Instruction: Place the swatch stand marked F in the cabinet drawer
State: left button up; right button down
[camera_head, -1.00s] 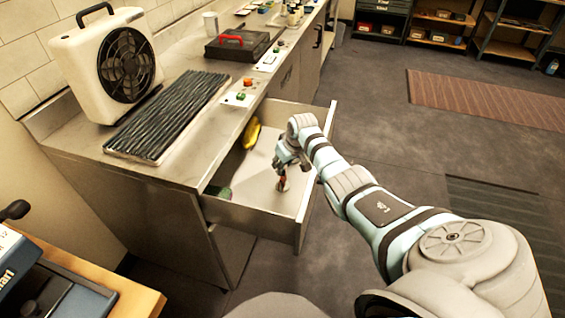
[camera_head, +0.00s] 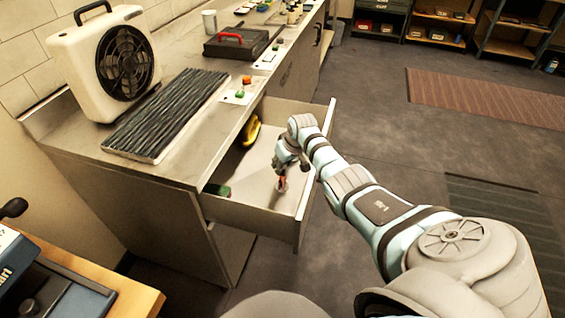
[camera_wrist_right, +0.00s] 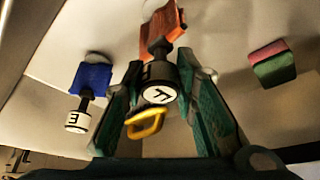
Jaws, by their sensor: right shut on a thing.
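The cabinet drawer (camera_head: 250,216) is pulled out, with its interior in view. My right gripper (camera_head: 284,172) is inside the drawer's outline, pointing down. My left gripper is not in view.
In the drawer are a yellow object (camera_head: 251,131) and a green object (camera_head: 219,190). The wrist view shows a blue swatch stand (camera_wrist_right: 91,79) with a white marked face and a pink-and-green block (camera_wrist_right: 272,63). A fan (camera_head: 118,60) and dark ribbed mat (camera_head: 166,115) occupy the counter.

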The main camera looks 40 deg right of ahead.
jog(key=c, duration=0.8)
grip_release()
notch_tip(320, 180, up, 7)
jog(key=p, duration=0.7)
jog(key=shift+r+p, duration=0.15)
jog(key=shift+p, duration=0.15)
